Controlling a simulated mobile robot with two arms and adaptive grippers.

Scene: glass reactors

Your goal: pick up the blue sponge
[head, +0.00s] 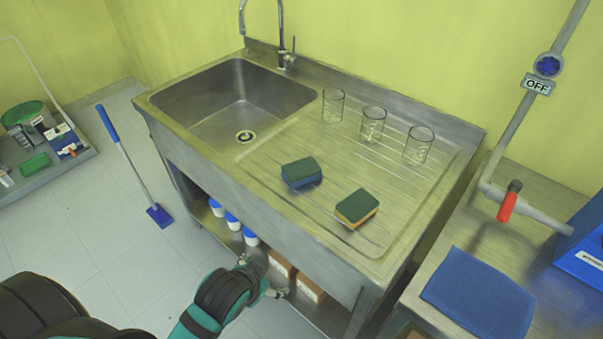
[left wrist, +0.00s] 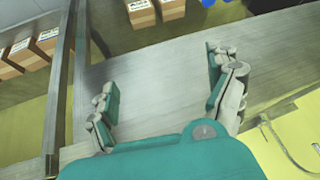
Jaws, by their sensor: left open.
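The blue sponge (head: 302,173) has a dark green top and lies on the ribbed drainboard of the steel sink unit (head: 262,184), right of the basin. A second sponge (head: 357,208), yellow-orange with a green top, lies to its right and nearer the front edge. My left gripper (head: 264,277) is in front of the sink unit, low by its under-shelf, below and apart from the sponge. In the left wrist view its fingers (left wrist: 163,75) are spread with nothing between them; no sponge shows there. My right gripper is not in view.
Several glass beakers (head: 373,124) stand behind the sponges. Cardboard boxes (head: 309,286) and blue-lidded white containers (head: 233,221) sit on the under-shelf. A side table at right holds a blue cloth (head: 480,292). Floor left of the unit is mostly clear.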

